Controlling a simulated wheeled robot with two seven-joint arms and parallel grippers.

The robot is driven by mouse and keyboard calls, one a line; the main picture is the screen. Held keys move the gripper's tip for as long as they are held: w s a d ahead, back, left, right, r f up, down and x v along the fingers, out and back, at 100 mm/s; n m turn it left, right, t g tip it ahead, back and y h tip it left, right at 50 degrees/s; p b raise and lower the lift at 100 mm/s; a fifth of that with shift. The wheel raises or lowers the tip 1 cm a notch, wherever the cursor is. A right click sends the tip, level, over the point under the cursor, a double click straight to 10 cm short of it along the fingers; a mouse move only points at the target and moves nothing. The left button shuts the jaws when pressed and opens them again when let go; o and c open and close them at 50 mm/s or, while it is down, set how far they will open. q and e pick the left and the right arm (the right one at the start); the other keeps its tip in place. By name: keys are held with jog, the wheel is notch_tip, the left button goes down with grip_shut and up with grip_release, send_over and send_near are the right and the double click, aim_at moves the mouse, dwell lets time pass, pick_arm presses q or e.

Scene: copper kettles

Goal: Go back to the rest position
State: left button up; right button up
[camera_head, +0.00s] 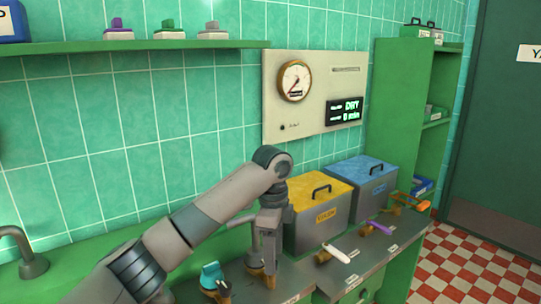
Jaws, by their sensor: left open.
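My left arm reaches in from the lower left, and my left gripper (263,262) points down over the counter. Its jaws are open, and I see nothing held in them. A brown part on the counter shows just below the fingertips; I cannot tell if they touch it. A teal handle (211,274) on a brown base stands just left of the gripper. My right gripper is not in view.
A yellow-lidded box (319,215) and a blue-lidded box (362,186) stand right of my gripper. White (336,253), purple (380,228) and orange (411,202) handles line the counter. A wall panel (315,95) reads "DRY 0 min". A green shelf (150,45) runs above my arm.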

pick_arm(q)
jog(key=s+f+n+h, duration=0.1)
jog(key=s+f+n, duration=0.2)
jog(key=s+f, duration=0.45)
jog(key=s+a+f+n+t+h, duration=0.15)
jog(key=s+f, duration=0.35)
jog(key=f, duration=0.5)
jog(key=s+f+n+h, duration=0.2)
jog(key=s+f+n, duration=0.3)
jog(key=f, duration=0.4)
jog(key=s+a+f+n+t+y, duration=0.1)
jog(key=s+a+f+n+y, duration=0.3)
jog(key=s+a, duration=0.8)
jog(key=s+a+f+n+t+y, duration=0.1)
jog(key=s+a+n, duration=0.4)
jog(key=s+a, duration=0.65)
notch_tip(320, 180, down, 28)
jog(key=s+d+g, duration=0.1)
jog(key=s+d, duration=0.1)
jog(key=s, duration=0.1)
jog(key=s+a+f+g, duration=0.1)
jog(key=s+a+f, duration=0.2)
jog(key=s+f, duration=1.5)
jog(key=shift+a, duration=0.2)
